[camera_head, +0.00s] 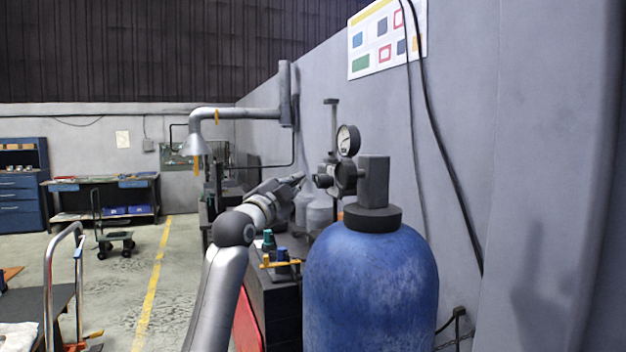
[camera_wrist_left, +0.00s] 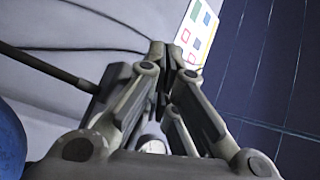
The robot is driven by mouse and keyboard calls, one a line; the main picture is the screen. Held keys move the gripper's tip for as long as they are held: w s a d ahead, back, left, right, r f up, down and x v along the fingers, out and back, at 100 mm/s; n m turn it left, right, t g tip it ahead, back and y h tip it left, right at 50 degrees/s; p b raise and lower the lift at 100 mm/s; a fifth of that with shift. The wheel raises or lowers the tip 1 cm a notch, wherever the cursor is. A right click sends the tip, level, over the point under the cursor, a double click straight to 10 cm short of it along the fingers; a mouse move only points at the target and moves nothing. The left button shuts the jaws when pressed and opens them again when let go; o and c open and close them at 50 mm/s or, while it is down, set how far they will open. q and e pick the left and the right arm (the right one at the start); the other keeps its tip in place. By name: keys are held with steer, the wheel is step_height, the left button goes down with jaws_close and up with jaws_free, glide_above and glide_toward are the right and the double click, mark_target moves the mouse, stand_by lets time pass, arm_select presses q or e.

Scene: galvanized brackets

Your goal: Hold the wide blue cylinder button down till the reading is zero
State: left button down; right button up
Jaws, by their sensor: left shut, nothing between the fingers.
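A wide blue gas cylinder (camera_head: 370,285) stands upright on the right in the head view. On its dark neck sits a grey valve block (camera_head: 374,181). A dark regulator (camera_head: 342,176) reaches left from the block, and its left end looks like a knob or button (camera_head: 323,176). A round white gauge (camera_head: 348,140) stands above the regulator; its reading is too small to make out. My left gripper (camera_head: 297,179) is shut and empty, pointing right, just left of the regulator's end. I cannot tell whether they touch. The left wrist view shows the closed fingers (camera_wrist_left: 174,58).
A dark cabinet (camera_head: 275,310) with small blue and teal-topped parts and a yellow strip stands left of the cylinder. Pale bottles (camera_head: 319,212) stand behind. A grey wall (camera_head: 470,150) with hanging cables is at the right. A trolley (camera_head: 60,280) stands at the left; floor between is open.

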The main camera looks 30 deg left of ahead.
arm_select(q)
steer(key=shift+w+d, duration=0.1)
steer(key=shift+w+d+p, duration=0.2)
steer(key=shift+p, duration=0.1)
steer(key=shift+w+d+p, duration=0.3)
steer(key=shift+w+d, duration=0.05)
steer(key=shift+w, duration=0.05)
stand_by(2.3)
steer(key=shift+s+a, duration=0.6)
steer(key=shift+s, duration=0.1)
steer(key=shift+a, duration=0.1)
steer(key=s+a, duration=0.1)
steer(key=s, duration=0.1)
steer(key=s+a+b, duration=0.1)
steer(key=a, duration=0.1)
steer(key=shift+s, duration=0.4)
steer(key=shift+f, duration=0.1)
stand_by(0.4)
